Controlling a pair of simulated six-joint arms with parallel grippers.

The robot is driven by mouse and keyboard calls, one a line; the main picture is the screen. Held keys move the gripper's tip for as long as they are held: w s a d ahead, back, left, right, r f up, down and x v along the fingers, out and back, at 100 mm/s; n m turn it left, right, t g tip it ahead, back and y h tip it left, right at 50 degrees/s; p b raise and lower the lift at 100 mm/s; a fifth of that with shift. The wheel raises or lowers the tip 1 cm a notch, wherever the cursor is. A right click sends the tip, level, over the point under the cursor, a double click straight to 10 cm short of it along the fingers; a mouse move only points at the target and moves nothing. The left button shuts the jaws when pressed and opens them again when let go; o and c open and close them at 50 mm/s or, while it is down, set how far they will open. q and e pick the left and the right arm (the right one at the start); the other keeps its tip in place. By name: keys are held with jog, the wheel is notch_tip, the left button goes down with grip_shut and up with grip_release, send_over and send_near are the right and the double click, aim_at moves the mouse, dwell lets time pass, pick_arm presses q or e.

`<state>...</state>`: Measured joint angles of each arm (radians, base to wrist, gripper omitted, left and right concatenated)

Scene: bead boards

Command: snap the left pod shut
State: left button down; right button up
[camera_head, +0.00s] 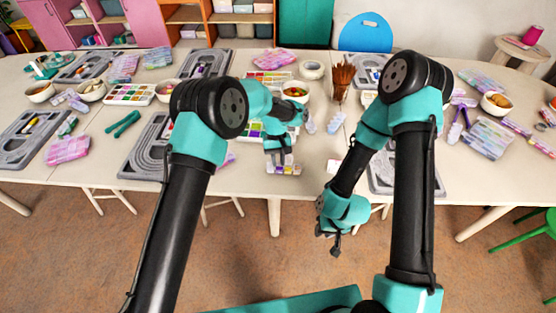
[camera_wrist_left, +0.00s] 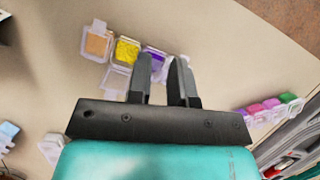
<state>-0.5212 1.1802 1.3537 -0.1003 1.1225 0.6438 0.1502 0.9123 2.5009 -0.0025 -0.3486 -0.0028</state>
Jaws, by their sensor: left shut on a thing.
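A short row of small clear bead pods (camera_head: 284,170) lies near the table's front edge. In the left wrist view it shows an orange pod (camera_wrist_left: 98,43), a yellow pod (camera_wrist_left: 127,50) and a purple pod (camera_wrist_left: 154,59). A clear flap (camera_wrist_left: 117,77) sticks out beside the yellow pod; whether it is an open lid is hard to tell. My left gripper (camera_head: 281,158) is over the row. In the wrist view its fingers (camera_wrist_left: 163,62) are at the purple end, shut on part of the row and partly hiding it. My right gripper (camera_head: 337,246) hangs in front of the table; its fingers are unclear.
Another row of coloured pods (camera_wrist_left: 268,108) lies right in the wrist view, by a grey board. A grey bead board (camera_head: 146,150) and teal pliers (camera_head: 123,123) are to the left. Bowls, paint trays and a brush jar (camera_head: 342,80) stand behind. Some bare table surrounds the pods.

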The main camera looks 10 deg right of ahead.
pick_arm(q)
jog(key=shift+s, duration=0.1)
jog(key=c, duration=1.8)
grip_release()
jog(key=shift+s+a+f+t+h, duration=0.1)
jog(key=shift+s+f+t+h, duration=0.15)
jog(key=shift+t, duration=0.6)
jog(key=shift+s+a+f+t+h, duration=0.15)
jog(key=shift+s+f+t, duration=0.15)
jog(key=shift+t, duration=0.55)
jog(key=shift+c, duration=0.2)
jog(key=o, duration=0.7)
jog(key=shift+r, duration=0.1)
jog(key=r, duration=0.5)
jog(key=w+r, duration=0.1)
jog(key=r, duration=0.5)
jog(key=a+r, duration=0.1)
jog(key=r, duration=0.5)
jog(key=shift+w+r, duration=0.15)
jog(key=shift+w, duration=0.15)
